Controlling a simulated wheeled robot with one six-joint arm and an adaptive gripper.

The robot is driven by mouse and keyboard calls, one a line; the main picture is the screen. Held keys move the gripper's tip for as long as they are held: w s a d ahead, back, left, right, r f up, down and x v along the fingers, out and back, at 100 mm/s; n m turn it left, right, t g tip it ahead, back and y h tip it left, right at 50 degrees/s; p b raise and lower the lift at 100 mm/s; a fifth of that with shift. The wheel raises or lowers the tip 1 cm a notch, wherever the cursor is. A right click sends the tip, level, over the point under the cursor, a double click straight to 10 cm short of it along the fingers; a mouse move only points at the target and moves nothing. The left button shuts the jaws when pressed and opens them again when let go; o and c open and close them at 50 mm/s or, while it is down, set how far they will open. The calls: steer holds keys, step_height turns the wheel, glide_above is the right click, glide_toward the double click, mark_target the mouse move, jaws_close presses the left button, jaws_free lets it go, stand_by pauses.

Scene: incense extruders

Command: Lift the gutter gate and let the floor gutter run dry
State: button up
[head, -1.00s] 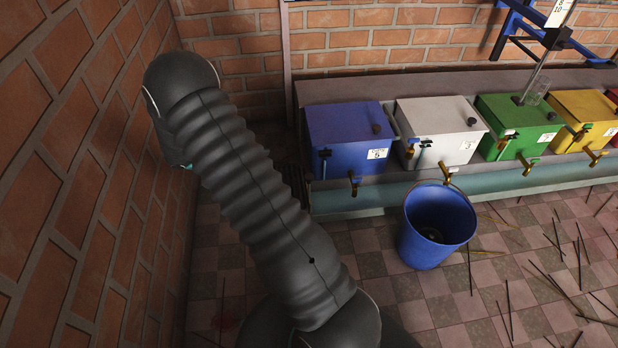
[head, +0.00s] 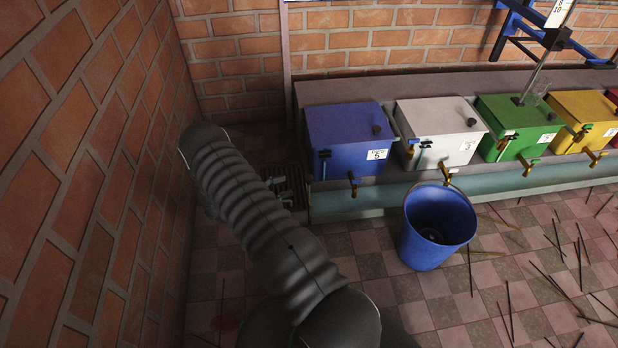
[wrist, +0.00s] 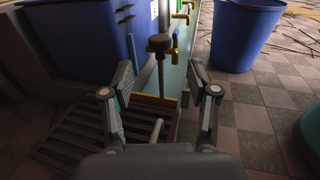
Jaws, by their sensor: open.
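The gutter gate shows in the wrist view as a brass-coloured plate (wrist: 153,101) with an upright stem and a dark round knob (wrist: 160,40) on top. It stands across the end of the teal floor gutter (wrist: 175,82); the gutter also runs along the front of the tanks in the head view (head: 400,194). My gripper (wrist: 160,80) is open, one finger on each side of the stem in the picture. I see no contact with the knob or plate.
A dark floor grate (wrist: 75,140) lies left of the gate. A blue tank (head: 345,140) stands close beside it. A blue bucket (head: 437,225) stands on the tiles to the right. The brick wall (head: 90,170) is close on the left. Thin sticks litter the floor.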

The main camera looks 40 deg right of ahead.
mark_target(309, 177)
steer(key=x, duration=0.9)
steer(key=shift+d, duration=0.25)
jaws_close()
steer(key=shift+r, duration=0.1)
